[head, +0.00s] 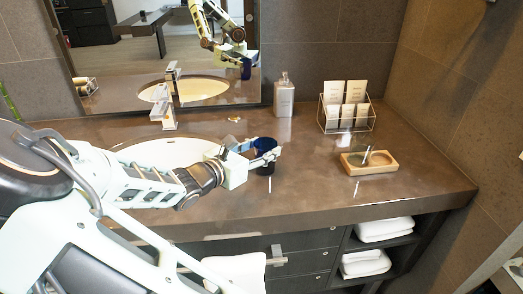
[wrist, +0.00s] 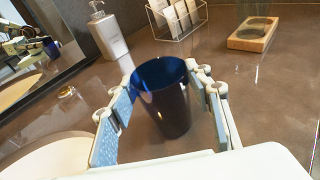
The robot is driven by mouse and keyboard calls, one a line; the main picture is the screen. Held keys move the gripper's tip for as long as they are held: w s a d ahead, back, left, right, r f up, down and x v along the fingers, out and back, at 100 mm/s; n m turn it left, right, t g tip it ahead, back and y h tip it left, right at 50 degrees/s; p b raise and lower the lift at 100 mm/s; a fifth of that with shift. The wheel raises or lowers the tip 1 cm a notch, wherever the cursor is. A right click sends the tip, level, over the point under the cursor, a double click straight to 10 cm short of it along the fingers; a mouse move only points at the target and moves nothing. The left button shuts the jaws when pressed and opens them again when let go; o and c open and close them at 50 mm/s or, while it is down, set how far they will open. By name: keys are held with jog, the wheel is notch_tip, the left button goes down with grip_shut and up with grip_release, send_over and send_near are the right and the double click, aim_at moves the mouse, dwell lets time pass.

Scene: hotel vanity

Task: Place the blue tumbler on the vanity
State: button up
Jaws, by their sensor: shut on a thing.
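The blue tumbler (head: 265,156) is upright between the fingers of my gripper (head: 262,158), over the brown vanity top (head: 315,190) just right of the sink. In the wrist view the tumbler (wrist: 163,97) is dark blue and open at the top. My gripper (wrist: 165,110) has pale blue pads on either side of it and is shut on it. I cannot tell for sure whether the tumbler's base touches the counter, because its lower part is partly hidden by the fingers.
A white sink (head: 170,152) with a faucet (head: 168,110) lies left. A soap bottle (head: 284,96) and a wire rack of packets (head: 346,112) stand at the back. A wooden tray (head: 369,163) sits at the right. The counter between tumbler and tray is clear.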

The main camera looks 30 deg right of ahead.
jog(key=shift+f, duration=0.1)
jog(key=o, duration=1.3)
jog(key=shift+r, duration=0.2)
jog(key=p+v, duration=0.2)
jog(key=v, duration=1)
jog(key=shift+p, duration=0.35)
